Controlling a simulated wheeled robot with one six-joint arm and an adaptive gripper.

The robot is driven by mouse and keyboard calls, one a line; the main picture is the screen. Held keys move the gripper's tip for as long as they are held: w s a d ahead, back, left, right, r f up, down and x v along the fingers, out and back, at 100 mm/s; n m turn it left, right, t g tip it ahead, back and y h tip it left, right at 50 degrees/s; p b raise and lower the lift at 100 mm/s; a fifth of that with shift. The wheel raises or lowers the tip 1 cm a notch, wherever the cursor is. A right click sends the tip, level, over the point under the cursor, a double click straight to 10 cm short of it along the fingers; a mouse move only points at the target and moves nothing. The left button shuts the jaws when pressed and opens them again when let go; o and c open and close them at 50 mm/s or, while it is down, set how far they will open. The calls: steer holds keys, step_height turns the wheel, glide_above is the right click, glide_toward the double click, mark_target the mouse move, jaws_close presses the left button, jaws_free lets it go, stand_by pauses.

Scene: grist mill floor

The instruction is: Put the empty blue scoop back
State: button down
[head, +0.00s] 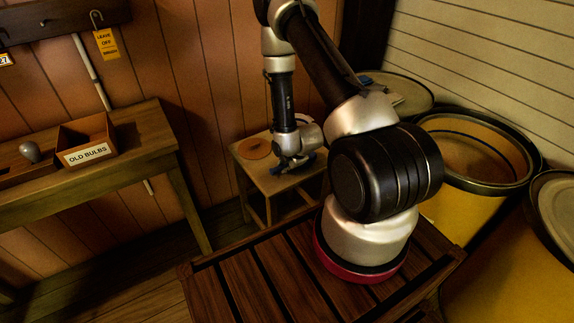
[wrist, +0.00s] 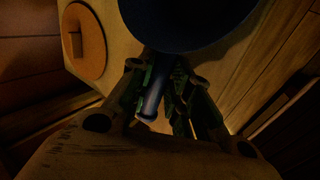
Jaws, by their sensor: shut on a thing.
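My gripper (wrist: 158,80) is shut on the handle. In the head view my gripper (head: 290,160) is low over the right part of a small wooden stool (head: 248,170), and only a bit of blue scoop (head: 305,161) shows under it. I cannot tell whether the scoop touches the stool top. The inside of the bowl is hidden.
A round orange-brown disc (head: 257,148) lies on the stool's left part, close to my gripper. A bench (head: 140,150) with an "OLD BULBS" box (head: 88,154) stands left. An open yellow drum (head: 470,205) and lidded drums (head: 558,205) stand right. A tagged hook (head: 97,18) hangs on the wall.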

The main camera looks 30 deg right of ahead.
steer(key=shift+f, duration=0.1)
steer(key=c, duration=1.3)
jaws_free()
steer(key=s+r+m, duration=0.4)
steer(key=r, duration=1.2)
steer(key=s+r+m, duration=0.3)
steer(key=r+m, duration=0.1)
steer(key=r, duration=1.3)
steer(key=s+a+r+m, duration=0.1)
steer(key=s+r+m, duration=0.2)
steer(key=s+r, duration=0.2)
steer(key=s+a+r+m+g, duration=0.1)
steer(key=s+r+m, duration=0.3)
steer(key=s, duration=0.4)
steer(key=s+a+r+m+g, duration=0.1)
steer(key=s+r+m, duration=0.2)
steer(key=s+r, duration=0.4)
steer(key=shift+s+a+r, duration=0.1)
steer(key=shift+s+a, duration=0.1)
steer(key=shift+a, duration=0.15)
